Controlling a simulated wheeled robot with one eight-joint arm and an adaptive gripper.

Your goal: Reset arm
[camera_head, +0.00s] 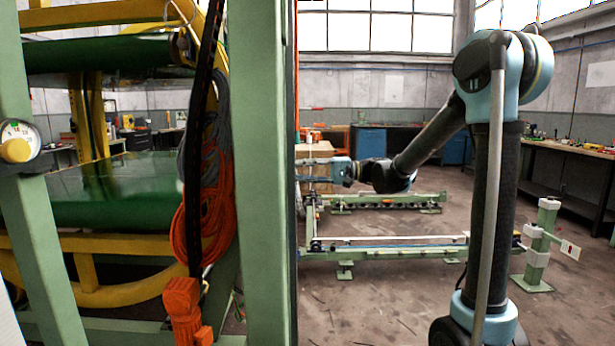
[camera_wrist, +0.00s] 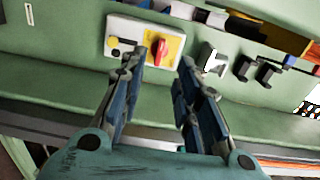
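My gripper (camera_wrist: 163,75) is open in the wrist view, with a clear gap between its two blue-grey fingers and nothing held. Beyond the fingertips is a green panel (camera_wrist: 60,50) with a white control plate (camera_wrist: 120,32). A red rotary switch (camera_wrist: 161,50) on a yellow plate shows beside the left fingertip; I cannot tell how far apart they are. In the head view my arm reaches left from its column, bent at the elbow, with the wrist just right of a thick green post (camera_head: 262,180). My fingertips are not clear there.
A green and yellow machine frame (camera_head: 110,180) fills the left, with orange cable coils (camera_head: 200,215) hanging on it. Low green rails (camera_head: 390,253) and a short green post (camera_head: 538,245) stand on the floor. A workbench (camera_head: 575,150) lines the right wall. Open floor shows in front.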

